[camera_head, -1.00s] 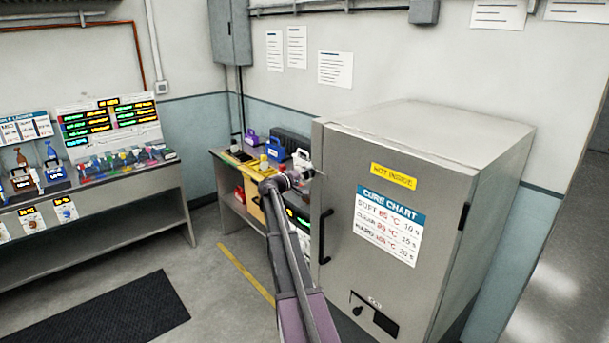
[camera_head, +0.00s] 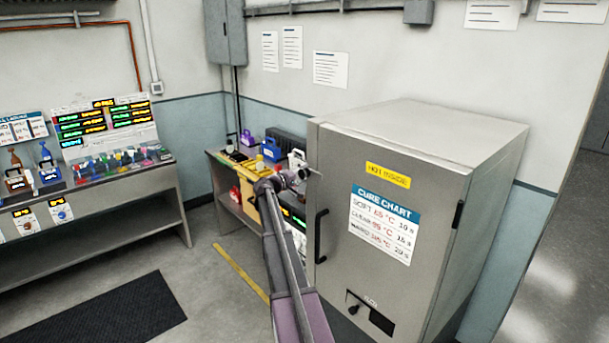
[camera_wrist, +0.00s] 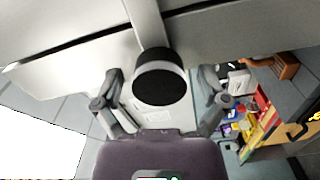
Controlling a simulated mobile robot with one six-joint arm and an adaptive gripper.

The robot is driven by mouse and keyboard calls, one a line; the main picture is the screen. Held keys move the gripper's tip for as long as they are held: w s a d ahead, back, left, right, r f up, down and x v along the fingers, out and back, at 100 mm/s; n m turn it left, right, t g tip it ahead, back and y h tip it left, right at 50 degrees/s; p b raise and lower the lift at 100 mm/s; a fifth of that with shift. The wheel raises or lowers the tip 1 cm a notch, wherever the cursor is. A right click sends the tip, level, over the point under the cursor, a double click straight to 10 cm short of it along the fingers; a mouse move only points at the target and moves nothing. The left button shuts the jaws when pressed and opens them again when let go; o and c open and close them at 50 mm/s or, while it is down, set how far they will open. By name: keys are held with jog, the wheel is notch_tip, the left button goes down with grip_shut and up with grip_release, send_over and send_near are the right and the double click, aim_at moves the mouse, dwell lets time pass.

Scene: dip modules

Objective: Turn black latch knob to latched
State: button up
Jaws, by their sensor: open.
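A round black knob (camera_wrist: 160,82) fills the middle of the wrist view, in front of a pale grey strip and panel. My gripper (camera_wrist: 162,76) is open, with one finger on each side of the knob and visible gaps between. I cannot tell how far the fingers reach along it. In the head view my gripper (camera_head: 302,175) is beside the left edge of the grey oven (camera_head: 410,140). The latch knob cannot be made out there. The oven door appears closed, with a black handle (camera_head: 320,236).
A bench (camera_head: 232,197) with coloured modules stands behind my gripper, left of the oven. A small dark control knob (camera_head: 353,309) is low on the oven front. Another bench (camera_head: 100,207) is at the left. The floor between has a black mat (camera_head: 110,312).

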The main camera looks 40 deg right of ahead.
jog(key=shift+a, duration=0.1)
jog(key=a, duration=1.1)
jog(key=shift+w+a, duration=0.25)
jog(key=shift+a, duration=0.15)
dwell(0.3)
jog(key=s+a+f+n+y, duration=0.1)
jog(key=s+a+f+y, duration=0.5)
jog(key=a, duration=1)
jog(key=s+a+f+n+y+b, duration=0.1)
jog(key=s+a+f+y, duration=0.5)
jog(key=a, duration=1.1)
jog(key=s+a+f+n+t+y+b, duration=0.1)
jog(key=s+a+f+y, duration=0.5)
jog(key=s+a, duration=0.6)
jog(key=a+f, duration=0.2)
jog(key=a, duration=0.2)
jog(key=shift+s+a+f, duration=0.25)
jog(key=shift+a+f, duration=0.05)
